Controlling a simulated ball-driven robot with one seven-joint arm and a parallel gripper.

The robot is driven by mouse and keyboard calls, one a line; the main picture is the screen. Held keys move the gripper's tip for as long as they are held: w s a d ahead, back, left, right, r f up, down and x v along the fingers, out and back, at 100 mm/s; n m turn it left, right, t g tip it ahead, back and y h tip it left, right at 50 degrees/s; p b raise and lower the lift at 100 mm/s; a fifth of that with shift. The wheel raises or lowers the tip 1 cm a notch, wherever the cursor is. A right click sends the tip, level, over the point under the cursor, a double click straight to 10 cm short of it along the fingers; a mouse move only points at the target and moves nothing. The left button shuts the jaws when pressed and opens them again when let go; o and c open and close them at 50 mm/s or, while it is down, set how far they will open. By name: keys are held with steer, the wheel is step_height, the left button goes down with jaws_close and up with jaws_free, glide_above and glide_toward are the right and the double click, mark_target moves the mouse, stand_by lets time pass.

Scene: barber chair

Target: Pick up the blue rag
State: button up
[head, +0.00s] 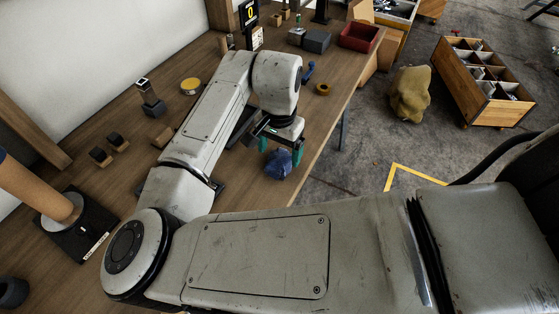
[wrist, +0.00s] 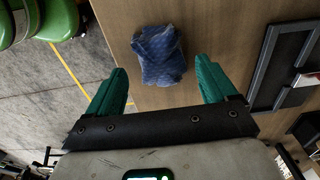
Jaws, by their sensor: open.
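The blue rag (head: 278,163) lies crumpled on the wooden table (head: 225,205), close to its right edge in the head view. In the wrist view the rag (wrist: 160,54) lies just beyond my gripper's fingertips, centred a little left of the middle between them. My gripper (head: 281,147) has green fingers, spread wide and empty in the wrist view (wrist: 161,76). In the head view the fingers hang right at the near side of the rag, and the arm hides part of the table behind them. I cannot tell the exact height of the fingers above the table.
A red tray (head: 358,37), a grey box (head: 316,41) and a small brown ring (head: 323,89) stand farther back on the table. A dark-framed object (wrist: 284,58) lies right of the rag in the wrist view. A wooden crate (head: 470,97) stands on the floor.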

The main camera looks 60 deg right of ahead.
mark_target(280, 158)
steer(key=shift+f, duration=1.7)
steer(key=shift+d, duration=0.1)
steer(key=c, duration=1.1)
